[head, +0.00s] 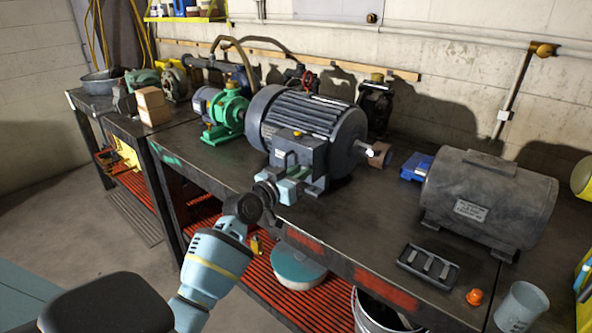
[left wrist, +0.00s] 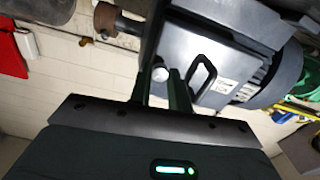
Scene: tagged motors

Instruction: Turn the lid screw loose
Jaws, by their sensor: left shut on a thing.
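The large dark grey motor (head: 310,125) stands on the bench, with a terminal box (head: 307,152) on its near side. In the left wrist view the box lid (left wrist: 195,65) is close in front, with a black loop and a small pale label. The lid screw (left wrist: 160,74) is a small silver round head at its edge. My left gripper (head: 282,176) is at the box's front; in the left wrist view its two fingers (left wrist: 161,88) are shut on the screw. The screw is hidden in the head view. My right gripper is not in view.
A second grey motor (head: 488,200) stands at the right. A green pump (head: 227,115) stands left of the large motor.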

